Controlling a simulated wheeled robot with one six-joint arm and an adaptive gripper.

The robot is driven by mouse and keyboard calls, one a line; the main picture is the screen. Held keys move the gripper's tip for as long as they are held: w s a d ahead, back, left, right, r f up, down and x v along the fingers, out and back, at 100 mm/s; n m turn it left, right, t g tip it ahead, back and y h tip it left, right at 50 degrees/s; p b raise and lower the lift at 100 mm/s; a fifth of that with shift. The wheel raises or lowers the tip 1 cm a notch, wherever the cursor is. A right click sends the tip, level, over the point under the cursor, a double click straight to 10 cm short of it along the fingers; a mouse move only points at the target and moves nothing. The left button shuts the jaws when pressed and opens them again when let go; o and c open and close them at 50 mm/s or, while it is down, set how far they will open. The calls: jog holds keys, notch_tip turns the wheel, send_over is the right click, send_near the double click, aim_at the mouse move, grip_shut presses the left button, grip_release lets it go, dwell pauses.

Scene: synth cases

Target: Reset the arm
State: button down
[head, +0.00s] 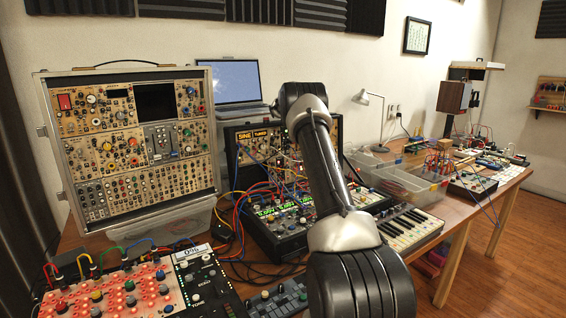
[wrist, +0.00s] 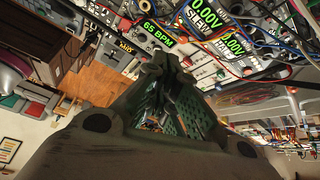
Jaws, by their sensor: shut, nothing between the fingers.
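My gripper (wrist: 160,66) shows in the wrist view with its fingers together and nothing between them. In that view its tips lie in front of a synth panel with lit green readouts (wrist: 158,32). How far the tips are from the panel I cannot tell. In the head view my arm (head: 330,175) rises from the bottom right and reaches over the table. My gripper is hidden there, behind the arm. The arm covers part of the synth case (head: 285,225) with cables behind it.
A tall synth case (head: 130,145) stands at the left, with a laptop (head: 236,82) behind. A red-topped panel (head: 105,295) lies in front. A keyboard (head: 412,230) and clear bins (head: 400,182) are right of my arm. Loose cables cross the table. Wooden floor (head: 510,240) is open at right.

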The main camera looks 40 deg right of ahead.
notch_tip(320, 180, down, 6)
jog(key=s+a+n, duration=0.1)
jog(key=a+n, duration=0.1)
jog(key=n, duration=0.9)
jog(key=s+a+r+n+t, duration=0.2)
jog(key=s+a+r+n, duration=0.45)
jog(key=a, duration=0.25)
jog(key=s+a+r+n+t, duration=0.2)
jog(key=s+a+r+n, duration=0.3)
jog(key=s+a+n, duration=0.3)
jog(key=s+a+r+n+t, duration=0.3)
jog(key=s+a, duration=0.4)
jog(key=s, duration=0.2)
jog(key=s+a+r+n+t+y, duration=0.1)
jog(key=s+a+r+n+t, duration=0.1)
jog(key=s+a, duration=0.6)
jog(key=shift+s+r+n+t, duration=0.4)
jog(key=shift+s+r+n, duration=0.15)
jog(key=shift+n, duration=0.2)
